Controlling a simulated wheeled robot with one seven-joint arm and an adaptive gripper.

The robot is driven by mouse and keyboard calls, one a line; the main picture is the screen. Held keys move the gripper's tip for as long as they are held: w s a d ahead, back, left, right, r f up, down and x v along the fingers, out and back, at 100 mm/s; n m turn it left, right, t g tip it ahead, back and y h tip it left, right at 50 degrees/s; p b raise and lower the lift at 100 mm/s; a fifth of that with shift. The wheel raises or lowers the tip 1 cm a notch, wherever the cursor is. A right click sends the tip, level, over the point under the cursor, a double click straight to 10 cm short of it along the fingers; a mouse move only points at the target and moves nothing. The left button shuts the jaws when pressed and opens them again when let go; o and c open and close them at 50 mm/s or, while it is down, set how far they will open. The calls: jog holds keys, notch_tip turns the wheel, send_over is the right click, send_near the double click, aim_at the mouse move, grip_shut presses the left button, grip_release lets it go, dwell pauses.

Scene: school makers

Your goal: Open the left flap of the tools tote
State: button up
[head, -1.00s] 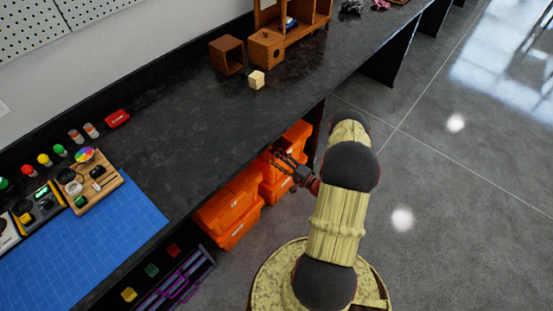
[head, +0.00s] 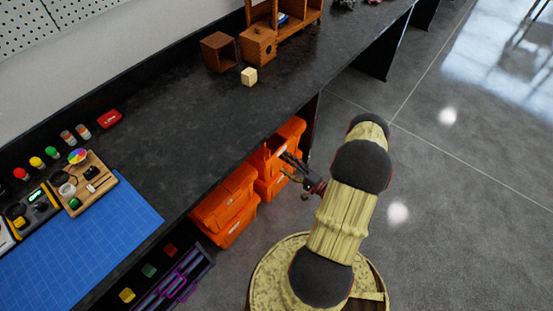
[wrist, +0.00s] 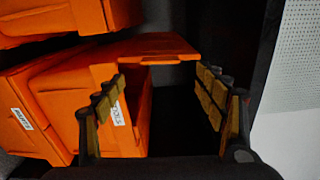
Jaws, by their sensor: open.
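The tools tote is an orange lidded box under the dark bench; in the wrist view (wrist: 76,92) its white label faces me. In the head view it is the orange tote (head: 268,185) beside my gripper (head: 287,166). An orange flap (wrist: 158,46) juts out from its top, beyond and between the fingers in the wrist view. My gripper (wrist: 160,85) is open, with nothing between its pads. Whether a finger touches the flap I cannot tell. The tote's inside is mostly hidden.
Another orange tote (head: 222,205) stands nearer, left of the tools tote in the head view. In the wrist view an orange tote (wrist: 60,15) sits above. The bench top (head: 190,130) overhangs them. Open floor (head: 450,190) lies to the right.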

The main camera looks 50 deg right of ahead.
jog(key=shift+s+d, duration=0.1)
jog(key=shift+s, duration=1.95)
